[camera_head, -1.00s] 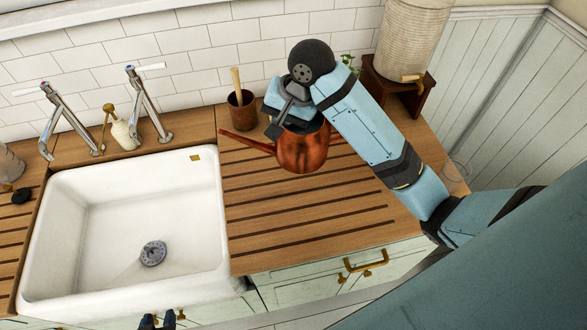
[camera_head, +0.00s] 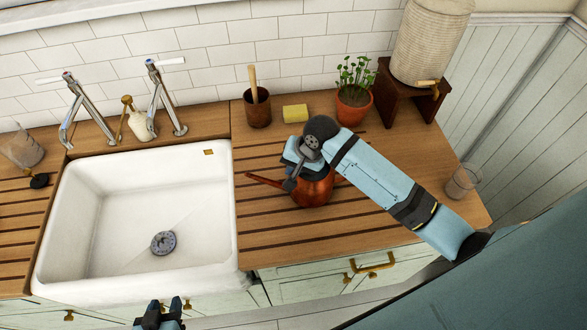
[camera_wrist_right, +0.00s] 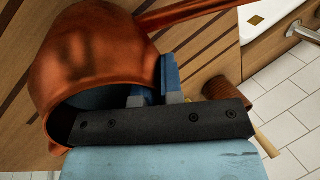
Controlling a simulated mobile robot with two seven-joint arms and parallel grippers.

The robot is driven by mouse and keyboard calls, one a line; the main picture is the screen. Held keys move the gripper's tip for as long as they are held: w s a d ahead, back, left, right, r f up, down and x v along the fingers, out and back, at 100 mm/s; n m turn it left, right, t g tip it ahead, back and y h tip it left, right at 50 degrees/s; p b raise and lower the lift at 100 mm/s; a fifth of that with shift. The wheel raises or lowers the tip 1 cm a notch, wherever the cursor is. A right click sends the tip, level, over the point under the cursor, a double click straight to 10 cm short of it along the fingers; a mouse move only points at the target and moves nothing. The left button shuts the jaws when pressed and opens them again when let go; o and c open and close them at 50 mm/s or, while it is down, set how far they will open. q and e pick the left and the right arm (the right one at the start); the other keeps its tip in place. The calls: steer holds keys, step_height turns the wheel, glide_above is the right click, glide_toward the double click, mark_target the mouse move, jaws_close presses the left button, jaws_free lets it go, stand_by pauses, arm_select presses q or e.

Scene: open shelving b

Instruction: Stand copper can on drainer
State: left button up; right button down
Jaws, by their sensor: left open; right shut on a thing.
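The copper can (camera_head: 314,190) is over the grooved wooden drainer (camera_head: 345,230), right of the sink, with its spout pointing left. In the right wrist view the copper can (camera_wrist_right: 95,60) shows its open rim. My right gripper (camera_head: 292,180) is shut on the can's rim; in the wrist view its fingers (camera_wrist_right: 155,90) straddle the wall. The can looks upright and low over the slats; whether its base touches the wood is hidden. My left gripper (camera_head: 160,310) is open and empty at the bottom edge, in front of the sink.
The white sink (camera_head: 110,270) lies left of the drainer. Behind the can stand a brown pot with a stick (camera_head: 258,110), a yellow sponge (camera_head: 295,113) and a potted plant (camera_head: 354,105). A glass (camera_head: 462,182) stands at the right. The drainer's front slats are clear.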

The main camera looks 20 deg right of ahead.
steer(key=shift+f, duration=0.4)
arm_select(q)
steer(key=shift+s+a+f, duration=0.1)
steer(key=shift+a+f, duration=0.05)
steer(key=shift+f, duration=0.15)
arm_select(e)
steer(key=shift+f, duration=0.2)
arm_select(q)
steer(key=shift+r, duration=0.1)
arm_select(e)
steer(key=shift+f, duration=0.1)
steer(key=c, duration=1.3)
jaws_free()
arm_select(q)
steer(key=shift+r, duration=0.2)
arm_select(e)
steer(key=shift+o, duration=0.2)
arm_select(q)
steer(key=shift+s+f+m+b, duration=0.15)
steer(key=shift+f+m+b, duration=0.15)
steer(key=shift+f+b, duration=0.3)
arm_select(e)
steer(key=v, duration=1.2)
